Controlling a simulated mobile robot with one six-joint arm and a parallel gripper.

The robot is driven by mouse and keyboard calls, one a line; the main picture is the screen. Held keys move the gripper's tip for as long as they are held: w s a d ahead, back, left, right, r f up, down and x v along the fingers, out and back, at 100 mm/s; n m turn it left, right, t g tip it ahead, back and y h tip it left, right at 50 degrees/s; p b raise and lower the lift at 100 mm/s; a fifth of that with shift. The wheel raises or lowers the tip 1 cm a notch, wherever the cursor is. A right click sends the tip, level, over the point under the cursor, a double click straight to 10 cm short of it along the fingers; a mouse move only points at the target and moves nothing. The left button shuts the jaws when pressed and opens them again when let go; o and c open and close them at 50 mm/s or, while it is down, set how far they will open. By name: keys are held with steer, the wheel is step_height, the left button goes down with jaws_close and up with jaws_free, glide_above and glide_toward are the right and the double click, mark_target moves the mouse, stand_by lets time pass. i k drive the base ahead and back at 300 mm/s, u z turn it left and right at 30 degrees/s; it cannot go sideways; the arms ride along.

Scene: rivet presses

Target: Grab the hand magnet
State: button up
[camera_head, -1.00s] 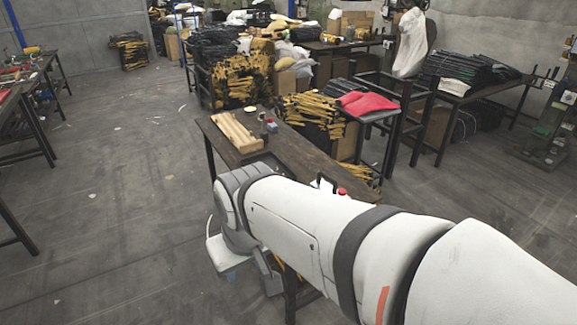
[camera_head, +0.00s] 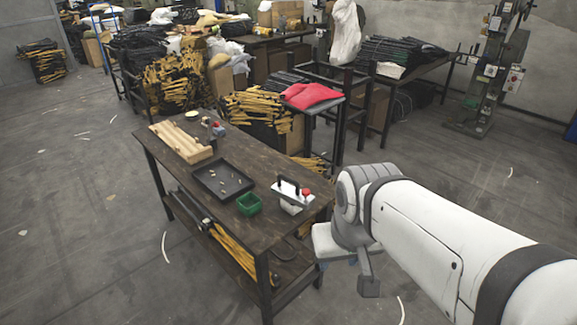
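What looks like the hand magnet (camera_head: 289,190), a pale plate with a black handle on top and a red knob at its right end, is at the right end of the dark wooden table (camera_head: 236,235). My arm comes in from the right, and its wrist is beside the table's right end, to the right of the magnet and apart from it in the picture. Part of my gripper (camera_head: 368,286) seems to show as a grey piece low under the wrist. Its fingertips cannot be made out, and nothing held is visible.
On the table are a black tray (camera_head: 222,182) with small bits in it, a green bin (camera_head: 249,204) and a wooden block (camera_head: 181,143). A stand with red cloth (camera_head: 311,96) is behind the table. The floor to the left is clear.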

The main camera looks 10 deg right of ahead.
mark_target(290, 193)
steer(key=i, duration=1)
